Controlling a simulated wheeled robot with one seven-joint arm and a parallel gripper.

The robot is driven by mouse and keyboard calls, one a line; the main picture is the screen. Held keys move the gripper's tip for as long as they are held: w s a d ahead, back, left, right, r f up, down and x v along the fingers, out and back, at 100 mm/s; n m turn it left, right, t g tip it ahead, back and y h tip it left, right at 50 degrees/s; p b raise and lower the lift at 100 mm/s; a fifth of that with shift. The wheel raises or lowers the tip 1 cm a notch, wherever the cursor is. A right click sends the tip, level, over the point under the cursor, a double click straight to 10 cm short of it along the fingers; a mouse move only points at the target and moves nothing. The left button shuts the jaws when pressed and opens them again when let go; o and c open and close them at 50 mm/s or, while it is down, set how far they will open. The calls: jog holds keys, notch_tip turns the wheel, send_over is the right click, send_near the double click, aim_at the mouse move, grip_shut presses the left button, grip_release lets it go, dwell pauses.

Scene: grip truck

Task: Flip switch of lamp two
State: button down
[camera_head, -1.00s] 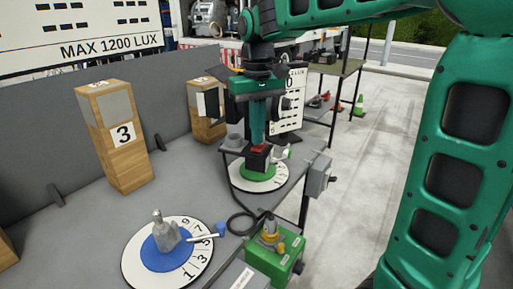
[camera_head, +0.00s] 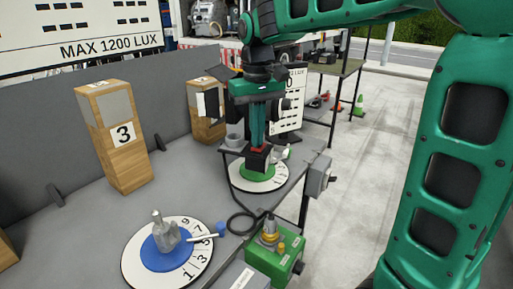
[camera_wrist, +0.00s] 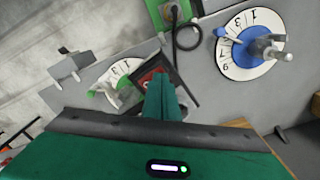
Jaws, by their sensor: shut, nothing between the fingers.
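My gripper (camera_head: 257,146) is shut and empty, pointing down. Its fingertips are at the red top (camera_wrist: 148,76) of a small black box on the farther dial; I cannot tell whether they touch. That dial (camera_head: 272,183) is white with numbers and a green centre. A wooden block (camera_head: 203,127) stands behind my gripper, its number mostly hidden. A wooden block marked 3 (camera_head: 126,150) stands to the left. No label in view clearly marks a lamp two switch.
A nearer dial (camera_head: 138,268) has a blue centre with a grey knob-like piece on it. A green box (camera_head: 273,262) with a yellow-based fitting stands at the table's right edge. A grey box (camera_head: 319,174) is fixed to that edge. Concrete floor (camera_head: 365,160) lies to the right.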

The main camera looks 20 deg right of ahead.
jog(key=shift+f, duration=0.4)
dwell(0.3)
notch_tip(320, 180, up, 7)
dwell(0.9)
dwell(0.3)
jog(key=s+d+f+m, duration=0.4)
jog(key=s+d+f, duration=0.4)
jog(key=s+d, duration=0.45)
jog(key=s+d+f+m, duration=0.1)
jog(key=s+d+f, duration=0.1)
jog(key=s+f, duration=0.3)
jog(key=s+d+f+m, duration=0.2)
jog(key=s+f, duration=0.2)
jog(key=s, duration=0.6)
jog(key=shift+d+f, duration=0.3)
jog(key=shift+f, duration=0.1)
jog(key=shift+w, duration=0.1)
